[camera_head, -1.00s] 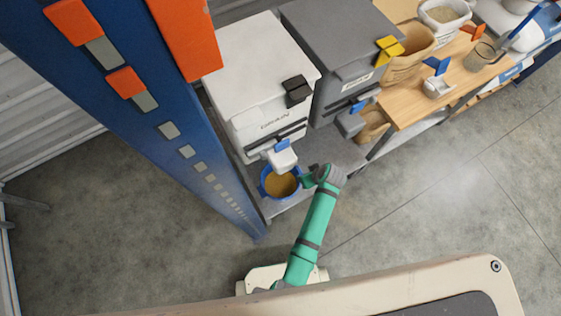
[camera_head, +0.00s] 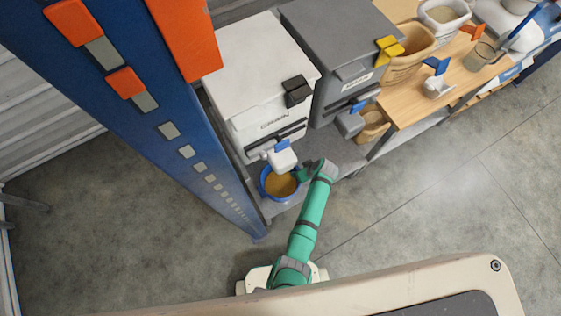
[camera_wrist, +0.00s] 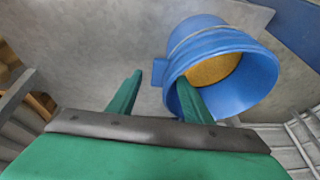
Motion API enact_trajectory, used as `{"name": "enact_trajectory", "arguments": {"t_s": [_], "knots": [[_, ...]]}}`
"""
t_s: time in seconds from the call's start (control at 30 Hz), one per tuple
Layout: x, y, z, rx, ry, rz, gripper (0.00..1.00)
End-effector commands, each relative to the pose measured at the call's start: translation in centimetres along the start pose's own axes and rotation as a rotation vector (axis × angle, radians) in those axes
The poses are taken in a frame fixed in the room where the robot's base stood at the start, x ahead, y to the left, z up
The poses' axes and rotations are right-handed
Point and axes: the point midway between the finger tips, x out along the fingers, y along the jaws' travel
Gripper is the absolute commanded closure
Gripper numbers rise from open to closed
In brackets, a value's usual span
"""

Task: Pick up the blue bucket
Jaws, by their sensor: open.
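The blue bucket (camera_head: 266,190) stands on a grey shelf below the white hopper's spout and holds yellow-brown grain (camera_head: 281,184). In the wrist view the bucket (camera_wrist: 255,92) is at upper right, its mouth towards the camera, with a small blue tab on its left side. My gripper (camera_wrist: 160,76) is open, its two green fingers apart. The right finger overlaps the bucket's rim and mouth; I cannot tell how deep it reaches. The left finger is outside, beyond the tab. In the head view my gripper (camera_head: 299,173) is at the bucket's right side.
A white hopper (camera_head: 250,70) with a white, blue-handled spout (camera_head: 282,158) stands directly above the bucket. A grey hopper (camera_head: 335,50) is beside it. A blue rack post (camera_head: 150,110) rises close on the left. A wooden table (camera_head: 420,100) is at right. The floor in front is clear.

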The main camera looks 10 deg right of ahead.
Motion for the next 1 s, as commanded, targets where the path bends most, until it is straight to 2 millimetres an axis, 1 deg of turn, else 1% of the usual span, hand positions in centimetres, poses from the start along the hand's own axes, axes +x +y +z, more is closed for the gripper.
{"name": "enact_trajectory", "arguments": {"t_s": [0.03,0.13,0.23,0.43,0.47,0.5,0.57,0.6,0.63,0.67,1.0], "knots": [[0.6,-0.1,0.0,0.001,-0.001,-0.003,0.54],[1.4,0.0,0.0,0.001,0.000,-0.001,0.54],[1.8,0.0,0.0,0.001,0.000,0.000,0.54],[1.8,0.0,0.0,0.001,0.000,0.000,0.54],[1.8,0.0,0.0,0.001,0.000,0.000,0.57],[1.8,0.0,0.0,0.001,0.000,0.000,0.66],[1.8,0.0,0.0,0.001,0.000,0.000,0.81],[1.8,0.0,0.0,0.001,0.000,0.000,0.90],[1.8,0.0,0.0,0.001,0.000,0.000,0.97],[1.8,0.0,0.0,0.001,0.000,0.000,1.00],[1.8,0.0,0.0,0.002,0.000,0.000,1.00]]}}
